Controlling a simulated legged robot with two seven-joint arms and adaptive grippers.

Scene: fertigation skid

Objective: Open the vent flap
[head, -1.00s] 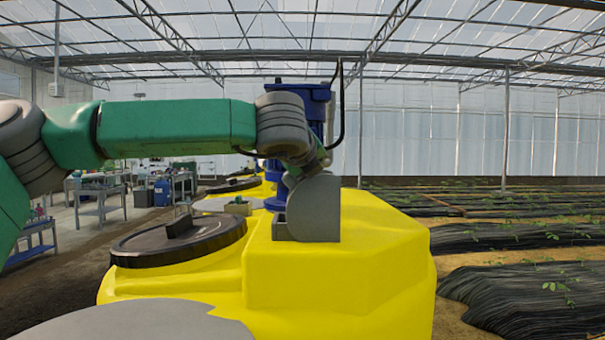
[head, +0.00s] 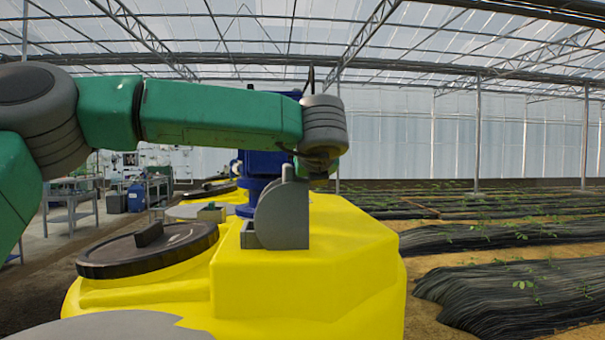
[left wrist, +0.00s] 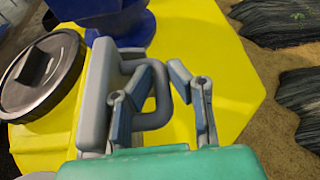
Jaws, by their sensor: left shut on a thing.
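A grey vent housing (head: 283,219) with a rounded side plate sits on top of the yellow tank (head: 330,235). The top edge of the grey flap (head: 288,173) shows just above the side plate, roughly upright; the rest is hidden behind it. In the left wrist view the flap (left wrist: 96,95) is a grey plate with a U-shaped handle (left wrist: 158,119) on its right side. My left gripper (left wrist: 164,76) has its two fingers on either side of the handle's bar and is shut on it. In the head view its fingers are hidden. My right gripper is not in view.
A black round lid (head: 150,249) lies left of the vent on the tank. A blue pump (head: 257,180) stands just behind it. Beds under black film (head: 500,235) lie to the right; workbenches (head: 70,205) stand far left.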

